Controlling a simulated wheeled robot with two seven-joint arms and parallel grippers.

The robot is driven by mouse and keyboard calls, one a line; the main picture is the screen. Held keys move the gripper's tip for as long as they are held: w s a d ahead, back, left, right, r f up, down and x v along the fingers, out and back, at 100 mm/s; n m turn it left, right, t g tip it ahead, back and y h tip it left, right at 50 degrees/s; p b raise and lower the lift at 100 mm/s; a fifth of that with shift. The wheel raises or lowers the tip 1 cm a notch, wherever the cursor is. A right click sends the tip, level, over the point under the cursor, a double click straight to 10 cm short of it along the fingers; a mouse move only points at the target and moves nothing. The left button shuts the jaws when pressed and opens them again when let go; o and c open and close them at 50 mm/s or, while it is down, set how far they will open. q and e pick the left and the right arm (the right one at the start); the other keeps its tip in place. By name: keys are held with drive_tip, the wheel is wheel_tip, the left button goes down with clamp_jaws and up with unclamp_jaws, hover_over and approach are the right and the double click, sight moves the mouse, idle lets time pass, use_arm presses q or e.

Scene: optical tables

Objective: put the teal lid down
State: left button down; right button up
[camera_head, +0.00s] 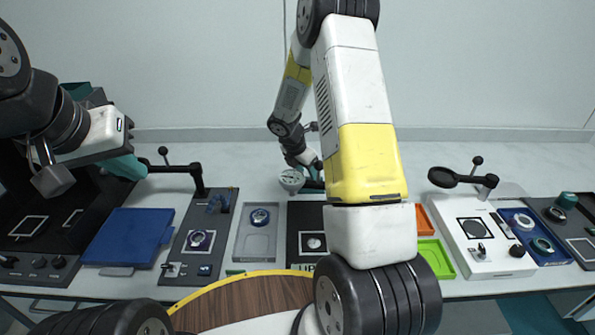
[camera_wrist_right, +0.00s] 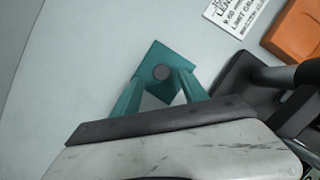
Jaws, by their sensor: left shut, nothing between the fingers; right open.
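The teal lid (camera_wrist_right: 153,54) is a small square plate with a round grey knob (camera_wrist_right: 161,72) in its middle, in the right wrist view. It lies over a pale surface, and I cannot tell whether it touches it. My right gripper (camera_wrist_right: 160,78) is open, with its teal fingers on either side of the knob. In the head view my right gripper (camera_head: 318,169) is small and partly hidden by my own arm at the back of the table, and I cannot make out the lid there. My left gripper (camera_head: 138,170) is shut and empty, above the left side of the table.
A blue panel (camera_head: 128,236) lies at the left, with a black post and arm (camera_head: 196,178) behind it. A grey tray (camera_head: 257,245) is near the middle. Orange (camera_head: 423,220) and green (camera_head: 433,258) trays sit right of my arm. A white instrument (camera_head: 480,225) stands further right.

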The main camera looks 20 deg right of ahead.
drive_tip(key=x, duration=0.3)
drive_tip(key=shift+d+f, duration=0.15)
drive_tip(key=shift+s, duration=0.1)
clamp_jaws()
